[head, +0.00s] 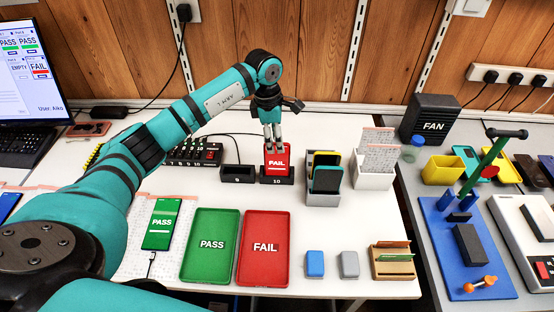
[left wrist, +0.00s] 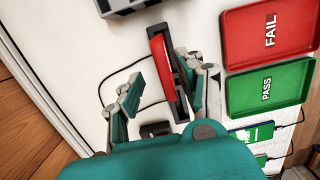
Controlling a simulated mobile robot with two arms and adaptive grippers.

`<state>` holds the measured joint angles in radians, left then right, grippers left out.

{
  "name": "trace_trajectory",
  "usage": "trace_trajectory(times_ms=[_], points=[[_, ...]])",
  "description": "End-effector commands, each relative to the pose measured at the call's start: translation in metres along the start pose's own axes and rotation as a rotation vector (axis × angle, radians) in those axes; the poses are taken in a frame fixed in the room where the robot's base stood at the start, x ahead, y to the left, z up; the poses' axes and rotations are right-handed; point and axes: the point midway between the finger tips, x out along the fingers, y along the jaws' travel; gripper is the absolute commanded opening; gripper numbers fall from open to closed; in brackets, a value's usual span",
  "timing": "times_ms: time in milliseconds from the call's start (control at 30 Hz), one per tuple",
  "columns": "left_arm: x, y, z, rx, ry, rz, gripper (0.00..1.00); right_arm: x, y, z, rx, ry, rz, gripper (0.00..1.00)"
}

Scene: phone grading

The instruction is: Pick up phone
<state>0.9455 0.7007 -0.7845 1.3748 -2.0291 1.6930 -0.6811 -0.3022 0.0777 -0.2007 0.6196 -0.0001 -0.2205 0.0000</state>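A phone with a red FAIL screen (head: 277,161) stands upright in the black dock marked 10 (head: 276,181) at the back of the white table. My left gripper (head: 273,143) points down at the phone's top edge in the head view. In the left wrist view the phone (left wrist: 161,62) lies between the two spread fingers of the gripper (left wrist: 166,93), with a gap on the left side; contact on the right side cannot be told. Another phone with a green PASS screen (head: 162,222) lies at the front left with a cable. My right gripper is not in view.
A green PASS tray (head: 211,270) and a red FAIL tray (head: 264,275) lie in front of the dock. The empty dock 9 (head: 237,173) is just left. A grey holder with phones (head: 322,196) and a white box (head: 373,178) stand to the right.

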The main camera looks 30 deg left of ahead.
Motion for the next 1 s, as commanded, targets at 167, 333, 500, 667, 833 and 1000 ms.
trace_trajectory(times_ms=[167, 333, 500, 667, 833, 1000], points=[[0.013, -0.003, 0.001, 0.0, 0.001, -0.005, 0.39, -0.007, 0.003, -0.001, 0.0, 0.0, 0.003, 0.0], [0.039, -0.007, 0.003, -0.001, 0.001, -0.005, 0.39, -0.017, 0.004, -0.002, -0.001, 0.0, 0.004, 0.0], [0.054, -0.006, 0.002, 0.0, 0.001, -0.001, 0.39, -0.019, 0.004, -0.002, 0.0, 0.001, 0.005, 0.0], [0.055, -0.006, 0.002, 0.0, 0.001, 0.0, 0.39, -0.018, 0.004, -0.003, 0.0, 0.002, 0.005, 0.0], [0.055, -0.006, 0.002, 0.0, 0.001, 0.0, 0.24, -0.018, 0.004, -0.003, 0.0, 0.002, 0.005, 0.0], [0.055, -0.006, 0.002, 0.0, 0.001, 0.0, 0.02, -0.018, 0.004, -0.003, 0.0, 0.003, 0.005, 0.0]])
